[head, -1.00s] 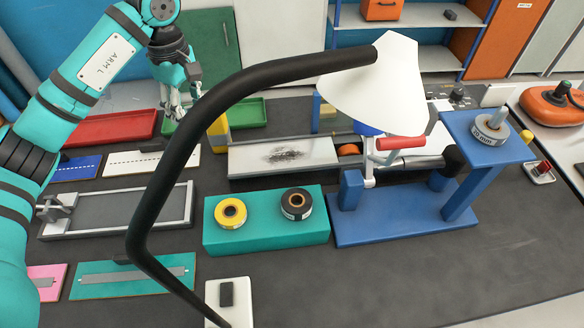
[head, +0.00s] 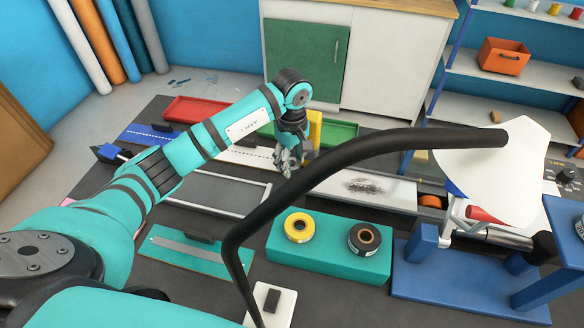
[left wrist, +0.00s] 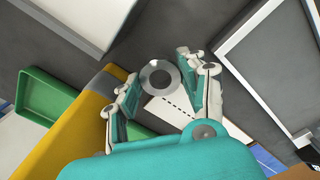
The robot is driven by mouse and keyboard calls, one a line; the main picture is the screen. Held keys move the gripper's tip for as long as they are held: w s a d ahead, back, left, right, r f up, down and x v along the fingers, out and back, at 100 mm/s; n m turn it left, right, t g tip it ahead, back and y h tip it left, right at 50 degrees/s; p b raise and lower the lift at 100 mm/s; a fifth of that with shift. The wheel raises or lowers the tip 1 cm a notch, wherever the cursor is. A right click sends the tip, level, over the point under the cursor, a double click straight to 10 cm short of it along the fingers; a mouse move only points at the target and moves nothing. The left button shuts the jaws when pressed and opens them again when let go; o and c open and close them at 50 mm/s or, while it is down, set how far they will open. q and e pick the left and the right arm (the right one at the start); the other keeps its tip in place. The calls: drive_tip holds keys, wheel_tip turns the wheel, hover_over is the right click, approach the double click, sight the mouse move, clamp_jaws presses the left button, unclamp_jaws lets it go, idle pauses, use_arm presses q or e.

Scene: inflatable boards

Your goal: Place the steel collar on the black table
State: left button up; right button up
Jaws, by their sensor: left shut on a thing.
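My left gripper (head: 287,168) hangs over the far middle of the black table (head: 340,302), left of a light plate with a dark scuffed patch. In the left wrist view its fingers (left wrist: 158,85) are shut on the steel collar (left wrist: 146,78), a round grey ring with a dark hole. The collar is held above the tabletop (left wrist: 195,22), with a white dashed sheet below it. My right gripper is not in view.
A black lamp arm (head: 330,165) with a white shade (head: 495,170) crosses the front. A teal block (head: 330,258) carries a yellow roll (head: 299,227) and a black roll (head: 364,238). A yellow block (head: 315,127) and green tray (head: 342,133) stand close to the gripper.

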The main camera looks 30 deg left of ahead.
sight(292, 170)
use_arm(q)
wheel_tip(292, 170, down, 3)
drive_tip(key=shift+f+p, duration=0.15)
drive_tip(key=shift+p, duration=0.15)
drive_tip(key=shift+f, duration=0.25)
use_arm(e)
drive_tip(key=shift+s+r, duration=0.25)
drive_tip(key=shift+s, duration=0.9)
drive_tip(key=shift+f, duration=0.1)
use_arm(q)
drive_tip(key=o, duration=0.9)
drive_tip(key=shift+f, duration=0.1)
drive_tip(key=shift+o, duration=0.2)
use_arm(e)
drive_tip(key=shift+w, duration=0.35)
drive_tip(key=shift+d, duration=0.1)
use_arm(q)
drive_tip(key=shift+r, duration=0.25)
wheel_tip(292, 170, up, 12)
drive_tip(key=b, duration=0.2)
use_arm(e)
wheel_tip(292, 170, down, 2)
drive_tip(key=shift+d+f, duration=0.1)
